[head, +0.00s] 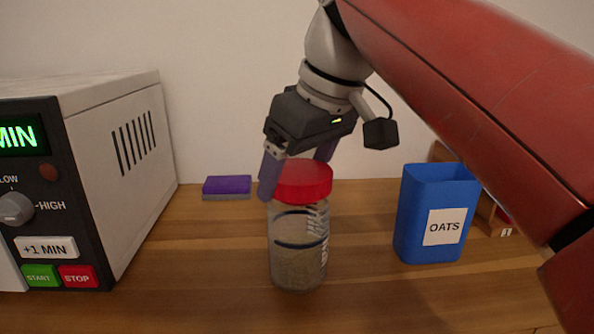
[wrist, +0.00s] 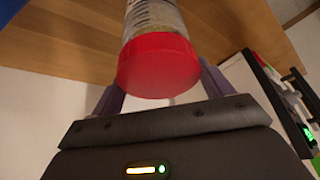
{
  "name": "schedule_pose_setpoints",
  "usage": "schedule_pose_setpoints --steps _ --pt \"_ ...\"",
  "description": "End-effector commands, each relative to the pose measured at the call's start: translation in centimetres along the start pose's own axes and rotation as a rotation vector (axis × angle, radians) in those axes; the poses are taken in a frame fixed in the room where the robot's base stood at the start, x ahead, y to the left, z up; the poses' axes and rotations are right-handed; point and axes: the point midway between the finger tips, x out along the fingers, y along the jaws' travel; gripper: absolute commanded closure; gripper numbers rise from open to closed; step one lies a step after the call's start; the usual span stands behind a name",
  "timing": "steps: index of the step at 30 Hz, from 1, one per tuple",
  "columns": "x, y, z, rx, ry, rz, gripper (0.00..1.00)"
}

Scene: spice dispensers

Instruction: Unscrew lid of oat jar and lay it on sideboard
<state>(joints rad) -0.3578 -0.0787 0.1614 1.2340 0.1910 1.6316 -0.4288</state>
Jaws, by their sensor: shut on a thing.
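The oat jar (head: 298,255) is clear with dark bands and stands upright on the wooden sideboard (head: 200,285). Its red lid (head: 304,181) is on top of the jar. My gripper (head: 285,180) comes down from above and is shut on the red lid, one finger at its left side and the other mostly hidden behind it. In the wrist view the lid (wrist: 158,66) sits between my two fingers, with the jar body (wrist: 152,18) beyond it. I cannot tell whether the lid is loosened.
A microwave (head: 110,180) stands at the left. A purple sponge (head: 227,186) lies near the wall. A blue container labelled OATS (head: 420,215) stands right of the jar, with a partly hidden wooden object (head: 487,215) behind it. Bare wood lies between microwave and jar.

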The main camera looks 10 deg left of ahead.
Motion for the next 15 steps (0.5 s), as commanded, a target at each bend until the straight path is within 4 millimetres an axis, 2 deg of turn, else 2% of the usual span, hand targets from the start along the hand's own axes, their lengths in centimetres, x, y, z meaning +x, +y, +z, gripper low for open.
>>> schedule_pose_setpoints --steps 15 --pt "-0.55 0.00 -0.22 0.000 -0.001 0.000 0.41"
